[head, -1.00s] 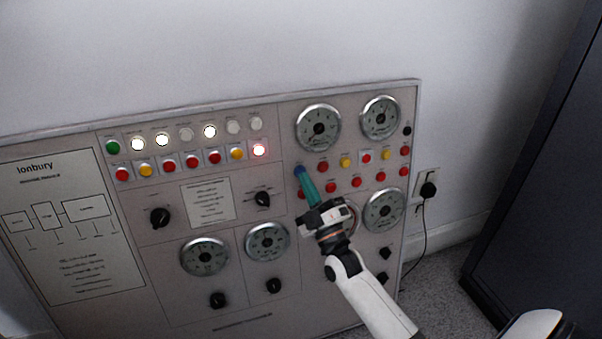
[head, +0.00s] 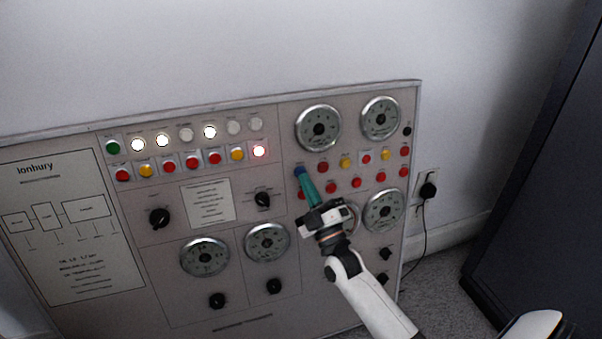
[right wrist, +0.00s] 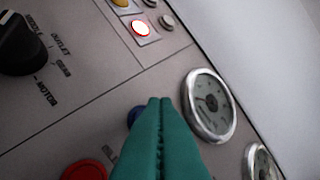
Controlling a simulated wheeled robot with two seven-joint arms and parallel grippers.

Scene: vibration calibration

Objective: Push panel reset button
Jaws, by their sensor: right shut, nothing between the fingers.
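The control panel (head: 270,310) stands against the wall with rows of coloured buttons, lamps, dials and knobs. A blue button (head: 299,170) sits at the left end of the right-hand button rows. My right gripper (head: 305,179) is shut and empty, its teal fingers pointing up at the blue button. In the right wrist view, the fingertips (right wrist: 160,103) partly cover the blue button (right wrist: 133,116); I cannot tell whether they touch it. The button labels are too small or hidden to read. My left gripper is out of view.
A red button (right wrist: 86,171) is close to the fingers. Round gauges (head: 318,128) are above, and a black knob (head: 263,199) is to the left. A plug (head: 428,190) with a cable and a dark cabinet (head: 545,200) are to the right.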

